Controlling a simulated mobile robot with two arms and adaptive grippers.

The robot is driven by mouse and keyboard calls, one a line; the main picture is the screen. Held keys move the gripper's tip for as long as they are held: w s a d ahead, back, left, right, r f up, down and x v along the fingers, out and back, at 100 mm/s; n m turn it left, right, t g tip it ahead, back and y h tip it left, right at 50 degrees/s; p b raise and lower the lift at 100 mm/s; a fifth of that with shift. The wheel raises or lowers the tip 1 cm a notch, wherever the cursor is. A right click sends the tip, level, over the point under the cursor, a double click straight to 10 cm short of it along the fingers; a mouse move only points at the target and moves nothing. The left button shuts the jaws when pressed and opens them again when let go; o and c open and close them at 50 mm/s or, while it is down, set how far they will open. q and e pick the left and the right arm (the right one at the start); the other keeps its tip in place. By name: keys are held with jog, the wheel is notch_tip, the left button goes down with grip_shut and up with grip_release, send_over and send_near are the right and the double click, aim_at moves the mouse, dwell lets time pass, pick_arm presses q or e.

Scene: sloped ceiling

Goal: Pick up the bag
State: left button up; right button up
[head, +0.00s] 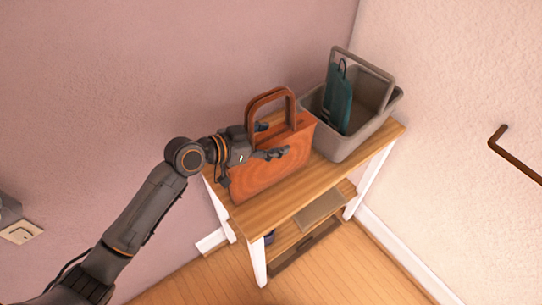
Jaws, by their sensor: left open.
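An orange-brown bag (270,174) with an upright arched handle stands on the left part of a wooden-topped table (357,162). My left gripper (272,140) is open at the upper left of the bag, just below its handle. One finger lies in front of the bag's face and the other shows through the handle opening. I cannot tell whether the fingers touch the bag. My right gripper is not in view.
A grey basket (352,143) with a raised handle stands right behind the bag, with a teal item (339,100) in it. A lower shelf holds a flat item (319,211). Walls close in behind and right; a brown bar (515,162) juts from the right wall.

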pick_arm(q)
jog(key=shift+a, duration=0.1)
jog(key=shift+c, duration=1.3)
grip_shut()
jog(key=shift+w+r, duration=0.1)
jog(key=shift+r, duration=0.1)
